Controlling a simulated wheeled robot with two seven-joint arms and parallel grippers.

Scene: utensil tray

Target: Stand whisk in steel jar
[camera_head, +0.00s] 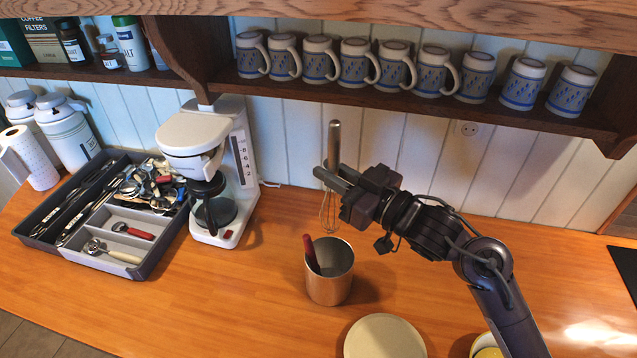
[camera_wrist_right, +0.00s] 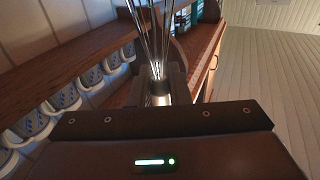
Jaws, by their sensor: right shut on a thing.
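The whisk (camera_head: 334,140) is upright in the head view, its steel handle up and its wire loops down. My right gripper (camera_head: 336,180) is shut on it near where the wires meet the handle. In the right wrist view the whisk's wires (camera_wrist_right: 152,30) spread out beyond the fingers (camera_wrist_right: 160,85). The steel jar (camera_head: 330,282) stands on the counter just below the wires in the picture. The whisk looks outside the jar, above or behind its rim; the exact gap is unclear. A red-handled utensil (camera_head: 311,252) leans inside the jar. My left gripper is not in view.
A coffee maker (camera_head: 205,165) and a grey utensil tray (camera_head: 150,262) stand to the left. A pale round plate or lid (camera_head: 384,340) lies in front of the jar. A shelf (camera_head: 430,102) with several mugs runs above. The counter left of the jar is clear.

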